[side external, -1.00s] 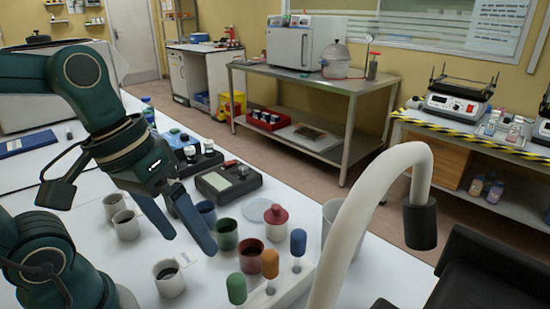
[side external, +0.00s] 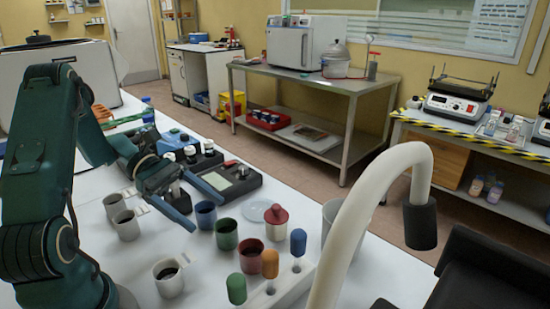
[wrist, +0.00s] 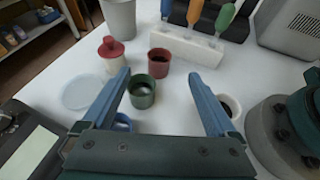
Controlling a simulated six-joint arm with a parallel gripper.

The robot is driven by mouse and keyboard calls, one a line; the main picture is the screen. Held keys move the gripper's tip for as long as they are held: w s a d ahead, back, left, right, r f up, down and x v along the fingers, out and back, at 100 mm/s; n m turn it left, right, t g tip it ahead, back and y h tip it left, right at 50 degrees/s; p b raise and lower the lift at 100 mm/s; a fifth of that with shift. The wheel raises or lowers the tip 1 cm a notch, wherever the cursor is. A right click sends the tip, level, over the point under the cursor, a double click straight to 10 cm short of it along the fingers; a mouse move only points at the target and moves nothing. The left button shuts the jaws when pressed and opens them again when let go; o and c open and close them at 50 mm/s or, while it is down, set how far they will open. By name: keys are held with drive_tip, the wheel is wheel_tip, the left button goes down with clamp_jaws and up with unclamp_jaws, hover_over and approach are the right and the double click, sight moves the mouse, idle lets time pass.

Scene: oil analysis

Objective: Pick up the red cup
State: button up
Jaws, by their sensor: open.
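The red cup (side external: 251,257) stands upright on the white table, with dark contents inside. In the wrist view the red cup (wrist: 159,63) appears just past the fingertips, between their lines. My gripper (side external: 207,214) is open and empty, its blue fingers to the left of the red cup and apart from it. In the wrist view the gripper (wrist: 161,73) has its fingers spread wide, with the green cup (wrist: 141,93) showing between them. A blue cup (wrist: 122,123) is nearer my palm, partly hidden by the left finger.
A red-capped bottle (side external: 276,222) stands beside the red cup. A white rack (side external: 276,289) with coloured droppers is close in front. White cups (side external: 169,279) stand at left and a grey device (side external: 228,180) behind. A curved white tap (side external: 400,160) rises at right.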

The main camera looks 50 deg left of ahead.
sight(244, 245)
drive_tip(key=shift+n, duration=0.3)
drive_tip(key=x, duration=0.6)
drive_tip(key=shift+s+a+f, duration=0.1)
drive_tip(key=shift+f, duration=0.25)
drive_tip(key=shift+f+x, duration=0.25)
drive_tip(key=shift+x, duration=2.45)
drive_tip(key=shift+a, duration=0.1)
drive_tip(key=c, duration=1.4)
drive_tip(key=shift+c, duration=0.2)
